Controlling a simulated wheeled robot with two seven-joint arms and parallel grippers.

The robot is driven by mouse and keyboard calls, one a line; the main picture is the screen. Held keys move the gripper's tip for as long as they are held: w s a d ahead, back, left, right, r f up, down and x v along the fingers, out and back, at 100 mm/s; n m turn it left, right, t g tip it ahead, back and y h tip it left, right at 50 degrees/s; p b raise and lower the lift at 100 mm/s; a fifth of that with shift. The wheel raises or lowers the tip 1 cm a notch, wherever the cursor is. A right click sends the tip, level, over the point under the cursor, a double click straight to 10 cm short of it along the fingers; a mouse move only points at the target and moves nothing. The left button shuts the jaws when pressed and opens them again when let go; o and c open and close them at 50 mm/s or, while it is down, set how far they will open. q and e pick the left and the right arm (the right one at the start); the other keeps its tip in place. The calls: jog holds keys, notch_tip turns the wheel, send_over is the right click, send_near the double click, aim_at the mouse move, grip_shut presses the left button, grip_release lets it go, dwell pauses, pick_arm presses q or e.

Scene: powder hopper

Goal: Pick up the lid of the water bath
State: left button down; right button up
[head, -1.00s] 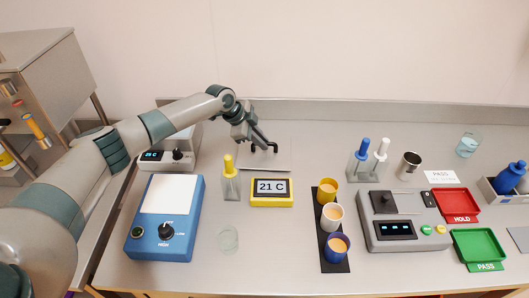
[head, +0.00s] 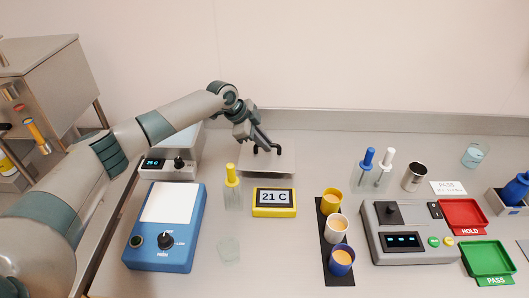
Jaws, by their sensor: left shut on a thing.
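The lid (head: 283,163) is a flat grey metal plate with a dark handle, near the back of the bench in the head view. My left gripper (head: 265,149) is over it from above and shut on its handle; the fingers hide part of the handle. The lid looks level and slightly above the bench, though the gap is hard to judge. The water bath (head: 164,172), a grey box with a "25 C" display and black knob, stands to the left, partly behind my left arm. My right gripper is not in view.
Cups stand on a black strip (head: 325,254). A grey instrument (head: 408,240) and red (head: 464,214) and green (head: 487,258) trays stand right.

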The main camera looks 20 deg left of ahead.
pick_arm(q)
jog(key=s+d+r+b, duration=0.4)
jog(key=s+d+r, duration=0.3)
jog(key=s+d, duration=0.1)
jog(key=shift+d+r, duration=0.25)
jog(key=shift+r, duration=0.05)
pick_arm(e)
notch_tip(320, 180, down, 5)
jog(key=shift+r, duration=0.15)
